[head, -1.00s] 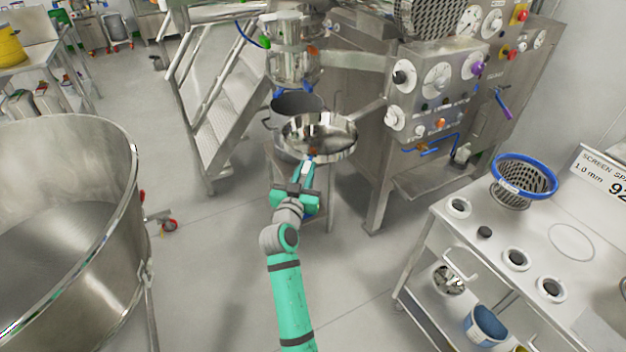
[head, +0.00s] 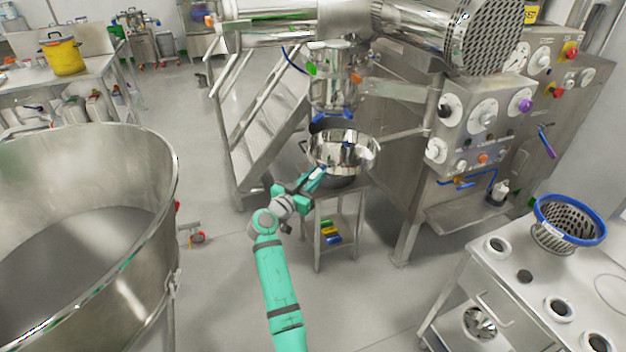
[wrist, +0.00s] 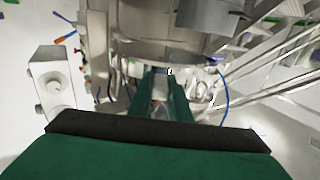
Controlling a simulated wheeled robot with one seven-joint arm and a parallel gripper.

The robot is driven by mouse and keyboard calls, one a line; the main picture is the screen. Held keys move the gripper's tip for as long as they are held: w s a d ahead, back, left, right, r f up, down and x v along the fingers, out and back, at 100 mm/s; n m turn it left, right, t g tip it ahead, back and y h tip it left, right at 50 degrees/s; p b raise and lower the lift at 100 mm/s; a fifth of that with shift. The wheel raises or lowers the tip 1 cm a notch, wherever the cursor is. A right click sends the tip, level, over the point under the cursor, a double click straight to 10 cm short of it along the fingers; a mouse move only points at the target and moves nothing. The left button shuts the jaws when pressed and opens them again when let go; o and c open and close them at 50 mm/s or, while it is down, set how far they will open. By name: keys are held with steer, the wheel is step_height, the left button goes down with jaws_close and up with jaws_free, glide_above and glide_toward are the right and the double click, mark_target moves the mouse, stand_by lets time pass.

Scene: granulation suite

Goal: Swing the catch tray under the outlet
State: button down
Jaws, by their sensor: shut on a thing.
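The catch tray (head: 345,165) is a round, shiny steel bowl at the end of a thin bar (head: 405,133) from the machine. My gripper (head: 320,173) is shut at the tray's near side; its exact hold is too small to make out. The outlet (head: 332,95) is the steel cylinder body above, with blue clamps at its lower end. The tray sits below it and slightly right in the head view. In the wrist view my gripper's fingers (wrist: 160,88) point at a pale steel curved surface, and the grip is partly hidden.
A small steel stand (head: 338,205) with coloured items on its shelf is below the tray. A large steel bowl (head: 165,230) is at left, stairs (head: 255,140) behind. A control cabinet (head: 480,130) and a bench with a blue-rimmed basket (head: 568,222) are at right. Floor between is clear.

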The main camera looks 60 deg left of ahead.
steer(key=shift+f, duration=0.2)
steer(key=c, duration=1.6)
jaws_free()
steer(key=shift+w, duration=0.1)
steer(key=shift+c, duration=0.2)
steer(key=shift+r, duration=0.1)
steer(key=shift+s+d, duration=0.1)
steer(key=shift+s, duration=0.15)
steer(key=v, duration=1)
steer(key=shift+s+d, duration=0.1)
steer(key=shift+d, duration=0.05)
